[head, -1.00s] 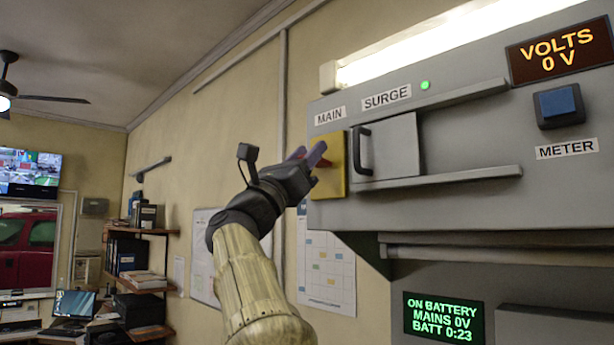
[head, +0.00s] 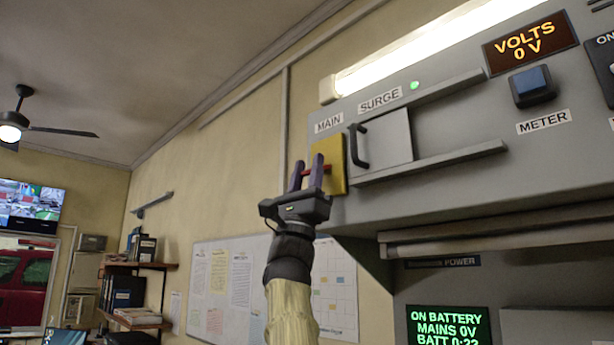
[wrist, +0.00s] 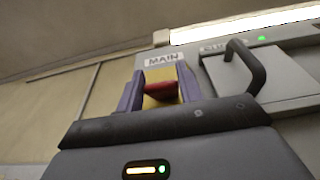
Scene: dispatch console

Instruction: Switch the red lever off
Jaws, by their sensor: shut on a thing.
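The red lever (head: 325,169) sticks out from a yellow plate (head: 336,152) under the MAIN label (head: 328,123) on the grey console. In the wrist view the red lever (wrist: 160,92) lies between the two purple fingers of my gripper (wrist: 159,88), in front of the yellow plate (wrist: 160,73). In the head view my gripper (head: 307,174) reaches up from below, with its fingers at the lever. It is shut on the lever. The fingers hide part of the lever, and I cannot tell its exact angle.
Just right of the plate is the SURGE panel (head: 385,139) with a black handle (head: 358,146), between two rails. A blue METER button (head: 532,86) is farther right. The VOLTS display (head: 530,42) reads 0 V. A green light (head: 415,86) glows. Open room lies to the left.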

